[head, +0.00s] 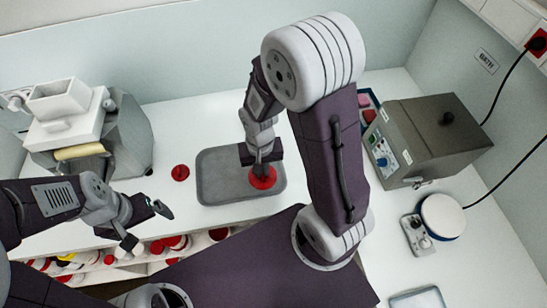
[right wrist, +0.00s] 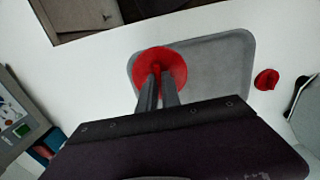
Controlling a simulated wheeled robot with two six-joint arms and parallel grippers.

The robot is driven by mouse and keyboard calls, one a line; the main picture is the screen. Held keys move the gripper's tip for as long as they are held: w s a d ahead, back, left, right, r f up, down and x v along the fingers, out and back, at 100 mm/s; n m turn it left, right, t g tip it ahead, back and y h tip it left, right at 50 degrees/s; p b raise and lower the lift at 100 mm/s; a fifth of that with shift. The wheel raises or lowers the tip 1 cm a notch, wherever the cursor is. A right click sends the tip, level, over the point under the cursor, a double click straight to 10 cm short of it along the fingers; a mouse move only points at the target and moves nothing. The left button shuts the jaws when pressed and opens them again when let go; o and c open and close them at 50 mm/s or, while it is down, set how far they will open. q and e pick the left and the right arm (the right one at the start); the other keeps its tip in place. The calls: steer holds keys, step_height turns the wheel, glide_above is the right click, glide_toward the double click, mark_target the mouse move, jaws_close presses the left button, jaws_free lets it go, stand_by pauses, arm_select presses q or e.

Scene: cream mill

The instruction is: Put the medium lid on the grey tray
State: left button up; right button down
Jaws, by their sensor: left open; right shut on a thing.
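The grey tray (head: 218,178) lies flat on the white bench in the head view, and it also shows in the right wrist view (right wrist: 217,75). A red lid (head: 263,180) is at the tray's right part in the head view. My right gripper (head: 262,168) is shut on this lid, which also shows in the right wrist view (right wrist: 160,62). I cannot tell whether the lid touches the tray. A smaller red lid (head: 180,172) lies on the bench left of the tray. My left gripper (head: 148,228) is open and empty near the bench's front edge.
A white and grey mill (head: 90,125) stands at the left. Several red-lidded containers (head: 175,243) sit on a shelf below the bench front. A round white-topped device (head: 442,216) is at the far right.

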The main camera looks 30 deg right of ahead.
steer(key=shift+s+d, duration=0.1)
steer(key=shift+d, duration=0.05)
steer(key=shift+a, duration=0.35)
steer(key=shift+w+a+f+p, duration=0.2)
steer(key=shift+w+a, duration=0.2)
steer(key=shift+a, duration=0.05)
steer(key=shift+w+a+f+p, duration=0.15)
steer(key=shift+w+a+f, duration=0.05)
steer(key=shift+w+a, duration=0.25)
steer(key=p, duration=0.2)
glide_above(240, 171)
steer(key=f, duration=0.5)
steer(key=shift+s+f, duration=0.25)
steer(key=shift+f, duration=0.15)
steer(key=shift+w+a+f, duration=0.1)
steer(key=shift+w+a, duration=0.05)
steer(key=f+p, duration=0.1)
steer(key=f, duration=0.2)
steer(key=shift+d+f+p, duration=0.2)
steer(key=shift+f+p, duration=0.15)
steer(key=shift+f, duration=0.2)
steer(key=shift+a+f, duration=0.1)
steer(key=shift+f, duration=0.05)
steer(key=c, duration=1.5)
jaws_free()
steer(key=shift+c, duration=0.2)
arm_select(q)
steer(key=r, duration=0.2)
steer(key=a+r, duration=0.1)
steer(key=r, duration=0.1)
